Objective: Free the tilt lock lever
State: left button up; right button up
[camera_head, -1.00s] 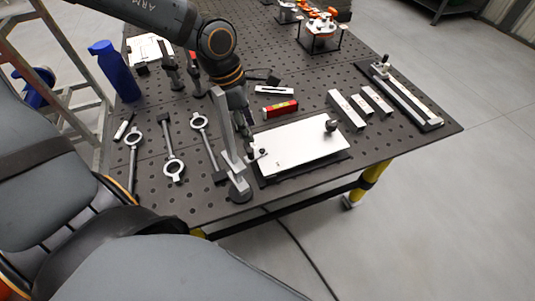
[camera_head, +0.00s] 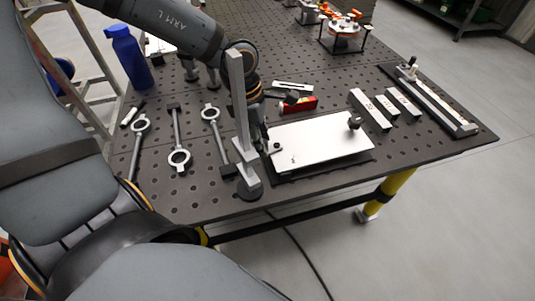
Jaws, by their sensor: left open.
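A white rectangular plate (camera_head: 322,139) lies on a dark base near the front edge of the table. A small dark lever or knob (camera_head: 277,149), which may be the tilt lock lever, sits at its left end. A larger round black knob (camera_head: 355,122) stands at its far right corner. My left gripper (camera_head: 263,138) is open and points down at the plate's left end, close to the small dark part. A grey upright post on a round foot partly hides it, so I cannot tell whether it touches anything. My right gripper is out of view.
The grey post (camera_head: 240,110) stands just left of the plate. Grey blocks (camera_head: 370,109) and a long rail fixture (camera_head: 437,100) lie right. Several ring-ended tools (camera_head: 211,122) and a blue bottle (camera_head: 129,55) are left.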

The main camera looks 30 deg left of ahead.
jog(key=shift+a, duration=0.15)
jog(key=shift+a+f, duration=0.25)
pick_arm(q)
jog(key=shift+r, duration=0.1)
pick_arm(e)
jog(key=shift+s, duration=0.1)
pick_arm(q)
jog(key=c, duration=0.7)
jog(key=shift+o, duration=0.2)
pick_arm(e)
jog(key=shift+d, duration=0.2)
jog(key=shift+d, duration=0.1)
